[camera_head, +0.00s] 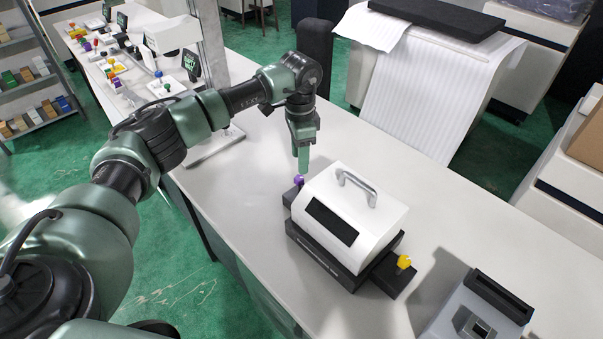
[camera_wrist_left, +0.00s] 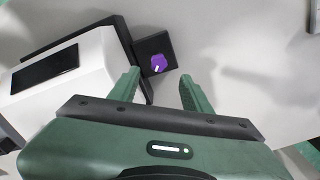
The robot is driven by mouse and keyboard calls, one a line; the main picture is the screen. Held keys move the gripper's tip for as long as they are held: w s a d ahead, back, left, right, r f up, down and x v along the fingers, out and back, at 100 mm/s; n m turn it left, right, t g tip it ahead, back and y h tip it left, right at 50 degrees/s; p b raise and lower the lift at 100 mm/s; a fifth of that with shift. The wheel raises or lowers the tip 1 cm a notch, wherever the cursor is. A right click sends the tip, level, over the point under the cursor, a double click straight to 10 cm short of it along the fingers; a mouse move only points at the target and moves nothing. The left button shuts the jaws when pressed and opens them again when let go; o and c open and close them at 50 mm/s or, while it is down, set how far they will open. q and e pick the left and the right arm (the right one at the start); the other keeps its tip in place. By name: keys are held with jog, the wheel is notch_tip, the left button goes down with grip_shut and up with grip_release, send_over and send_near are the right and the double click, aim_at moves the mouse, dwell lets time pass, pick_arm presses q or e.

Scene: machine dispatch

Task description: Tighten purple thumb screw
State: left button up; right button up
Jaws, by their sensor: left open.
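The purple thumb screw (camera_head: 299,180) sits on a small black block at the far left end of the white machine (camera_head: 345,215) in the head view. In the left wrist view the purple thumb screw (camera_wrist_left: 157,63) has a white mark and stands on its black block (camera_wrist_left: 153,45). My left gripper (camera_head: 303,170) points down just above and beside the screw. In the left wrist view my left gripper (camera_wrist_left: 160,82) is open, with the screw a little beyond the fingertips and nothing between them. My right gripper is not in view.
A yellow thumb screw (camera_head: 403,262) is on the machine's other end block. A grey device (camera_head: 480,310) stands at the lower right of the table. The white table (camera_head: 240,190) is clear left of the machine. A white post (camera_head: 210,45) stands at the back left.

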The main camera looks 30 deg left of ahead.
aim_at(299, 178)
pick_arm(q)
jog(key=f+p, duration=0.1)
jog(key=f, duration=0.5)
jog(key=shift+s+f, duration=0.1)
jog(key=shift+s, duration=0.1)
jog(key=shift+s, duration=0.1)
jog(key=shift+c, duration=0.2)
grip_shut()
